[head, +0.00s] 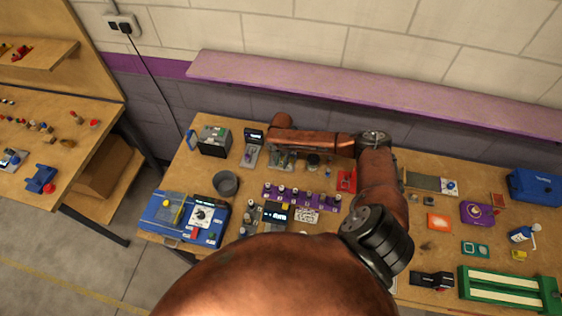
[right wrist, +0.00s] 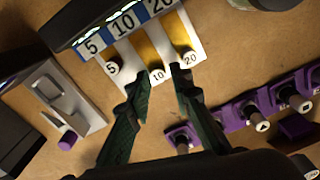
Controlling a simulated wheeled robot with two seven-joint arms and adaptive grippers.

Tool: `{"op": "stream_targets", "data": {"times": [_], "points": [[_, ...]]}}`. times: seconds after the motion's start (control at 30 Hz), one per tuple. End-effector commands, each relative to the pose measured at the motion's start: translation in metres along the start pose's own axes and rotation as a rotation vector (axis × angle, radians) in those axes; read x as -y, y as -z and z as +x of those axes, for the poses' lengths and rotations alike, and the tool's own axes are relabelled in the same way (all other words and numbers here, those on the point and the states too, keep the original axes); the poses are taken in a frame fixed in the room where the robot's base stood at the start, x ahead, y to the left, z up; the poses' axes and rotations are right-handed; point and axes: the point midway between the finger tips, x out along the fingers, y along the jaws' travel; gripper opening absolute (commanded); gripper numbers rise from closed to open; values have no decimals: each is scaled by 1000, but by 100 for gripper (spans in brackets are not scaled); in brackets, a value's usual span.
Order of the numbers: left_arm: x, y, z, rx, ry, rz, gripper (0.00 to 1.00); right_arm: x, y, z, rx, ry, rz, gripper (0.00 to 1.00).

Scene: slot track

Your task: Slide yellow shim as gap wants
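In the right wrist view, a white slot plate (right wrist: 135,72) lies in front of a dark block with labels 5, 10 and 20 (right wrist: 122,26). Yellow strips show on the plate in the 10 lane (right wrist: 146,48) and the 20 lane (right wrist: 172,30); which piece is the shim I cannot tell. White round ends marked 5 (right wrist: 112,68), 10 (right wrist: 157,75) and 20 (right wrist: 190,58) show there. My right gripper (right wrist: 158,88) is open and empty, with its dark green fingertips on either side of the 10 end, contact unclear. My left gripper is out of view.
A purple rack (head: 300,195) with several pegs stands near the gripper. A grey device with a purple knob (right wrist: 67,141) is at the left in the wrist view. A grey bowl (head: 226,183) and blue panel (head: 170,215) are further left. My right arm hides part of the table.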

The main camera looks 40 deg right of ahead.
Motion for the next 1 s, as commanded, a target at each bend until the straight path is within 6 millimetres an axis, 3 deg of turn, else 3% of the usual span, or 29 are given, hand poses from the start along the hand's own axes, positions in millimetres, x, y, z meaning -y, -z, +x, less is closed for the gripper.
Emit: {"op": "stream_targets", "data": {"times": [0.37,0.8,1.0], "points": [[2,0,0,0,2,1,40,-1,0,-9,0,-2,-2,21],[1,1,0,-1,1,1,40,0,-1,-94,3,-1,0,21],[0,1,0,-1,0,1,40,1,0,-116,1,0,0,21]]}}
